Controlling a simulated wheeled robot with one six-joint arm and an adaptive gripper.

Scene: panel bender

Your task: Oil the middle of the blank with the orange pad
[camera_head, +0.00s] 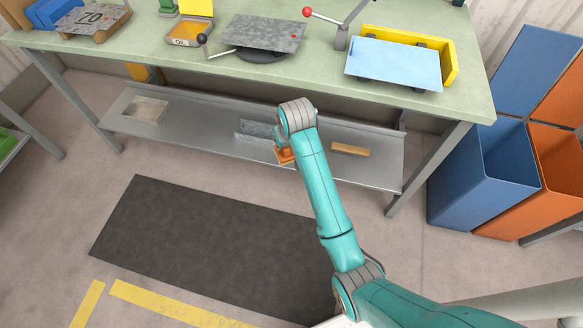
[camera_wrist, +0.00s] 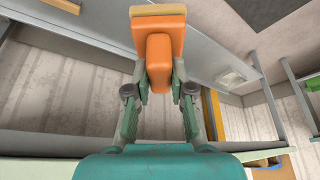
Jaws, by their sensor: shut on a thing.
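An orange pad (camera_wrist: 158,32) with a tan face sits between the fingers of my gripper (camera_wrist: 159,82) in the wrist view. My gripper is shut on its orange grip. In the head view the pad (camera_head: 285,155) shows partly behind my wrist, against the bench's lower shelf; its height is hard to tell. A grey speckled metal sheet, seemingly the blank (camera_head: 265,30), lies flat on a dark round support on the green bench top, beyond my gripper. My gripper is apart from it.
Blue (camera_head: 480,180) and orange (camera_head: 560,165) bins stand right. A wooden strip (camera_head: 350,150) lies on the shelf.

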